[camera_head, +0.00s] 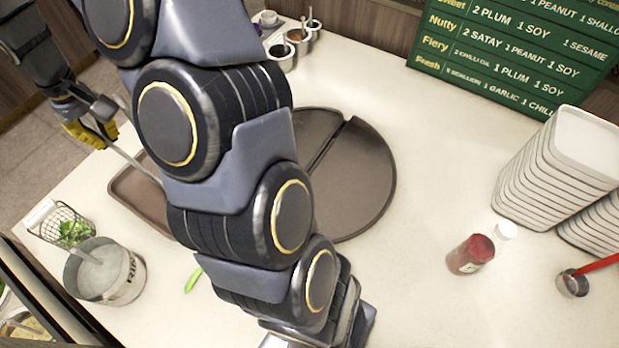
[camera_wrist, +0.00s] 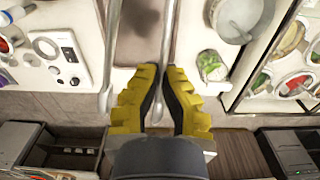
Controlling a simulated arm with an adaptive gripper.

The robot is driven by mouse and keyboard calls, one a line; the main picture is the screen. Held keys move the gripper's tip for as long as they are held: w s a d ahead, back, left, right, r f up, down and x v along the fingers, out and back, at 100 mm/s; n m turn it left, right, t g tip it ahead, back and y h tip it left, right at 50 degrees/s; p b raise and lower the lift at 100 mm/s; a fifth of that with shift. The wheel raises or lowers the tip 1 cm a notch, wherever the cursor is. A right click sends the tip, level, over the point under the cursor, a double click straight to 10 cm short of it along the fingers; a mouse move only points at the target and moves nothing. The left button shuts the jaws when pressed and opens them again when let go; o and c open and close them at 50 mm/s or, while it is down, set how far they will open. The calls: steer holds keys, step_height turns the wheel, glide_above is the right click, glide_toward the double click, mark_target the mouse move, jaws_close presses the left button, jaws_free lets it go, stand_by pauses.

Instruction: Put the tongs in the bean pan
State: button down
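My gripper (camera_head: 95,130) has yellow fingers and is at the far left of the counter in the head view. In the wrist view, my gripper (camera_wrist: 161,72) is closed around one metal arm of the tongs (camera_wrist: 168,35). The other arm runs apart at the left, and both rounded ends point back towards my wrist. The tongs (camera_head: 140,168) show only partly in the head view, behind my arm. Food pans are set in a unit at the right of the wrist view, including a pan with red contents (camera_wrist: 294,84). I cannot tell which pan holds beans.
A brown tray (camera_head: 140,208) lies on the counter behind my arm. A metal bucket (camera_head: 125,282) and a wire basket of greens (camera_head: 70,226) stand at the left.

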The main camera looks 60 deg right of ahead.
steer(key=s+d+f+m, duration=0.4)
steer(key=s+d, duration=0.5)
steer(key=d, duration=0.3)
steer(key=s+d+f+m, duration=0.4)
steer(key=s+d, duration=0.4)
steer(key=d, duration=0.3)
steer(key=s+f+m, duration=0.3)
steer(key=s+m, duration=0.1)
steer(key=s, duration=0.9)
steer(key=s+f+m, duration=0.3)
steer(key=s+m, duration=0.1)
steer(key=s, duration=0.9)
glide_above(413, 181)
steer(key=a, duration=0.1)
steer(key=shift+g, duration=0.3)
step_height(413, 181, down, 9)
steer(key=shift+w+a+f, duration=0.1)
steer(key=shift+w, duration=0.05)
steer(key=shift+d+f, duration=0.55)
steer(key=shift+f, duration=1.45)
steer(key=c, duration=1.7)
jaws_free()
steer(key=shift+f, duration=0.15)
steer(key=shift+c, duration=0.2)
